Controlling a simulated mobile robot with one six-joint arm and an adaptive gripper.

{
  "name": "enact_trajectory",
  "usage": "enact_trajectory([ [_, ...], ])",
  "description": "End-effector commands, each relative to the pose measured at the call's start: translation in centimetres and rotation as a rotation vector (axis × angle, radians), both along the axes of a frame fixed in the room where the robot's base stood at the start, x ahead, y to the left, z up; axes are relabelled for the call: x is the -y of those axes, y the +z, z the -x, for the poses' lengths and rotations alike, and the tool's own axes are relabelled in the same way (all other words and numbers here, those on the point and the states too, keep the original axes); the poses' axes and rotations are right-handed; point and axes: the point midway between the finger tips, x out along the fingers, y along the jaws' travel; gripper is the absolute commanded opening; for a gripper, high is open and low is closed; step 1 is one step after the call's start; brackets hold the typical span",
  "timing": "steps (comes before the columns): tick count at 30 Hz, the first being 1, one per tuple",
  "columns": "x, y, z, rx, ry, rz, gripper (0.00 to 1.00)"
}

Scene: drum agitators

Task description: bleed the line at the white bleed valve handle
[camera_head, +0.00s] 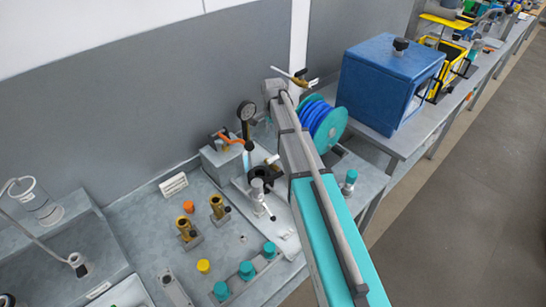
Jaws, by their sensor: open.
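I cannot pick out the white bleed valve handle for certain. A grey box fixture (220,160) on the bench carries an orange lever (232,140), and a round gauge (246,111) stands above it. A pale upright part (247,160) is beside the lever. In front is a silver fitting (257,189) with a small side lever. A brass valve (291,77) with a pale tag is up by the wall. My arm crosses the middle and hides part of the bench. I cannot make out my gripper or its fingertips.
A blue cabinet (388,82) and a teal and blue reel (322,122) stand right of my arm. Brass fittings (218,207), a yellow cap (204,266) and several teal knobs (246,270) occupy the front bench. The floor at right is clear.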

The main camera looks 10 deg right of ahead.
Motion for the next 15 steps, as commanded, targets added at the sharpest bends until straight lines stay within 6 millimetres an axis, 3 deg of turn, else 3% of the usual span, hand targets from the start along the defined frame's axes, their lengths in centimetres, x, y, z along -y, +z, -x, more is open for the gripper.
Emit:
enact_trajectory([
  [15,0.0,-1.1,0.0,0.0,0.002,0.0,0.53],
])
